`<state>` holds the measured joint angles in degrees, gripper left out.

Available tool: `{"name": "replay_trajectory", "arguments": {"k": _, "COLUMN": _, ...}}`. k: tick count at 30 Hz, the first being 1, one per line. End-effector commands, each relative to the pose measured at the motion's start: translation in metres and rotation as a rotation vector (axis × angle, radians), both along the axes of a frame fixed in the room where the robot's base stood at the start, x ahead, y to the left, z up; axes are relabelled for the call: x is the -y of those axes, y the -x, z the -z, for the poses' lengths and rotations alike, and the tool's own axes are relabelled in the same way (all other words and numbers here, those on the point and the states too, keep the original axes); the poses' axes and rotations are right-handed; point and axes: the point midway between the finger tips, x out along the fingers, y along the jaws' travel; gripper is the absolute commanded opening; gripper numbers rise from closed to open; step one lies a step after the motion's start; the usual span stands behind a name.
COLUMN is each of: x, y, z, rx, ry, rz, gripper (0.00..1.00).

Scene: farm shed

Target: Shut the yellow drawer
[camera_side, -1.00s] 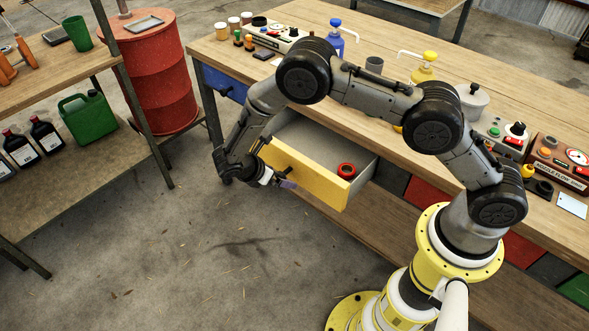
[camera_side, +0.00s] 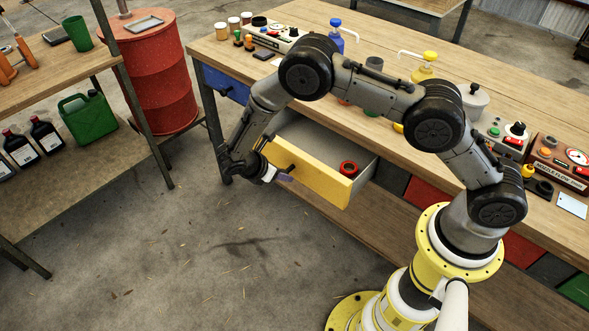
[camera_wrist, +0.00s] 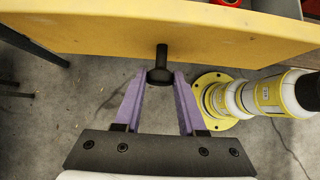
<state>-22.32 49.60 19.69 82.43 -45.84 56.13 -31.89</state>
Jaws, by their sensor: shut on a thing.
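The yellow drawer (camera_side: 322,181) is pulled out from under the workbench, and its grey inside shows. In the wrist view its yellow front (camera_wrist: 120,32) spans the top of the picture. A black knob (camera_wrist: 160,72) sticks out from that front. My gripper (camera_wrist: 160,80) has its two purple fingers on either side of the knob, closed on it. In the side view my gripper (camera_side: 284,176) is at the left part of the drawer front, and the fingertips are small and partly hidden there.
A red ring (camera_side: 348,169) lies inside the drawer. The workbench (camera_side: 420,140) above carries bottles, a pot and small devices. A blue drawer (camera_side: 226,84) is at the left end, and a red drawer (camera_side: 428,200) is right of the yellow one. The floor (camera_side: 200,250) in front is clear.

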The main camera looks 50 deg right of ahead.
Motion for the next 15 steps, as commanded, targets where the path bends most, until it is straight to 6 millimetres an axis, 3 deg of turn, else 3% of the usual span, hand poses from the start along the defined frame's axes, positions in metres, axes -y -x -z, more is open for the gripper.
{"name": "replay_trajectory", "arguments": {"k": 15, "x": 0.034, "y": 0.000, "z": -0.001, "rx": 0.001, "ry": 0.001, "rz": 0.001, "gripper": 0.04}}
